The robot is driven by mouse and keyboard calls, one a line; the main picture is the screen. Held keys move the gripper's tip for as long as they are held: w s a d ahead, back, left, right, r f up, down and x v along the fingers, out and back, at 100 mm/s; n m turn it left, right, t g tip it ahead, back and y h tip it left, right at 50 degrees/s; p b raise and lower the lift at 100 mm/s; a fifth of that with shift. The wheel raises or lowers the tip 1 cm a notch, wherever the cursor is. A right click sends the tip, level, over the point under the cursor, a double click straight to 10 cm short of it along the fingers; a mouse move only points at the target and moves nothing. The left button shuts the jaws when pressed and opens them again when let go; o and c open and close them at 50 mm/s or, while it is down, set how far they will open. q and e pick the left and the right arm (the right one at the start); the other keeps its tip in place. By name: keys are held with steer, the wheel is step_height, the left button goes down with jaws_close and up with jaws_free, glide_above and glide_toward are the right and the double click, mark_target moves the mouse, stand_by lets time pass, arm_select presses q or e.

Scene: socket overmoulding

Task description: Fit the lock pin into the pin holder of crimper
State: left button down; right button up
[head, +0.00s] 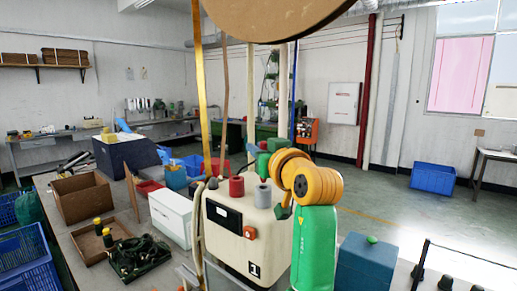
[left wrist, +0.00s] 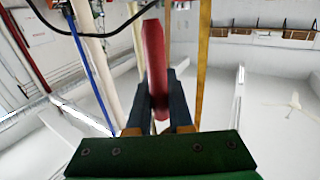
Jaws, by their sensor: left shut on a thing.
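My left gripper (left wrist: 160,98) points away from the wrist camera, its two dark fingers shut on a long red piece, which I take to be the lock pin (left wrist: 154,50). The pin stands out past the fingertips, slightly tilted. In the head view my green and orange left arm reaches over the right side of a cream machine marked 1, probably the crimper (head: 240,235). A red cylinder (head: 237,187) and a grey cylinder (head: 262,195) stand on its top. I cannot make out the pin holder. My right gripper is not in view.
A yellow post (head: 202,90) rises beside the machine. A white box (head: 170,217), a cardboard box (head: 82,199) and a tray (head: 91,243) stand on the bench to the left. A teal box (head: 364,264) is at the right. Blue crates (head: 433,179) lie on the floor.

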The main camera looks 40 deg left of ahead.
arm_select(q)
steer(key=shift+f+b, duration=2.05)
steer(key=shift+f, duration=0.35)
steer(key=c, duration=0.7)
jaws_free()
steer(key=shift+c, duration=0.2)
steer(key=b+v, duration=0.3)
steer(key=v, duration=0.4)
steer(key=shift+d, duration=0.15)
